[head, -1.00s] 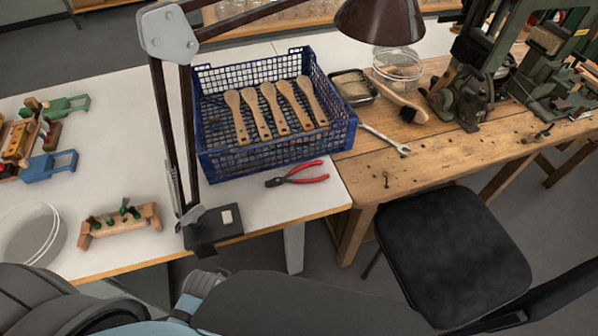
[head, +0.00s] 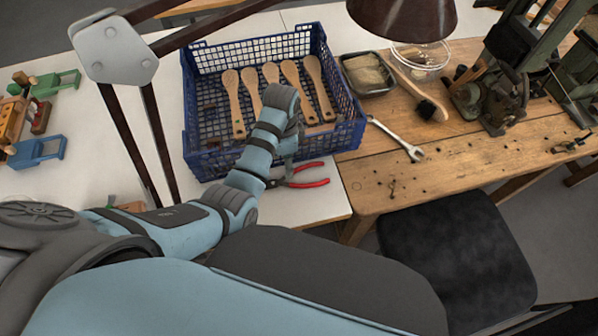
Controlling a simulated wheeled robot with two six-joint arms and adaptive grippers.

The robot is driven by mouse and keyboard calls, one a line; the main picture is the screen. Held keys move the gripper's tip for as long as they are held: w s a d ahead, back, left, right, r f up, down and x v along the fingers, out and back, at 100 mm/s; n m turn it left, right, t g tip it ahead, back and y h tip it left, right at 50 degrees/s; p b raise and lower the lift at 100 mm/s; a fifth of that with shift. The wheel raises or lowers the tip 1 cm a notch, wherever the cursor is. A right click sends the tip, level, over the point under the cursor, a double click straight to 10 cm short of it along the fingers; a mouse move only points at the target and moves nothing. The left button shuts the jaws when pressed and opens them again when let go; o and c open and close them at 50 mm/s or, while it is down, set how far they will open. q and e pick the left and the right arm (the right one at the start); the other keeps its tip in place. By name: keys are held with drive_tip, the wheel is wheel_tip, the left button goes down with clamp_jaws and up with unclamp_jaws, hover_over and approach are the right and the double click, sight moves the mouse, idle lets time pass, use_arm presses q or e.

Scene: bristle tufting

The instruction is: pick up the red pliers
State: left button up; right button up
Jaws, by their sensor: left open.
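The red pliers (head: 306,183) lie on the white table in front of the blue crate, with the red handles spread toward the right. Their dark head is partly hidden by my left arm. My left gripper (head: 284,175) points down from the raised wrist and is open, close to the head end of the pliers. Its fingertips are small and partly hidden, so I cannot tell whether they touch the pliers. My right gripper is not in view.
A blue crate (head: 345,136) with several wooden brush blanks stands just behind the pliers. A lamp arm (head: 130,150) rises to the left. A wrench (head: 399,138), a brush (head: 428,106) and a tray (head: 367,88) lie on the wooden bench. Table space right of the pliers is clear.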

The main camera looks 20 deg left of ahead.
use_arm(q)
drive_tip(key=b, duration=0.1)
hover_over(286, 182)
wheel_tip(286, 182, down, 5)
drive_tip(key=shift+r, duration=0.1)
drive_tip(key=f+b, duration=0.1)
drive_tip(key=f, duration=0.1)
drive_tip(key=w+f+b, duration=0.1)
drive_tip(key=f, duration=0.2)
drive_tip(key=shift+f, duration=0.15)
drive_tip(key=shift+s, duration=0.15)
drive_tip(key=shift+c, duration=0.3)
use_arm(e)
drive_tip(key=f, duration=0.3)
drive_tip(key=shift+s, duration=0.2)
use_arm(q)
drive_tip(key=shift+r, duration=0.2)
drive_tip(key=c, duration=1.2)
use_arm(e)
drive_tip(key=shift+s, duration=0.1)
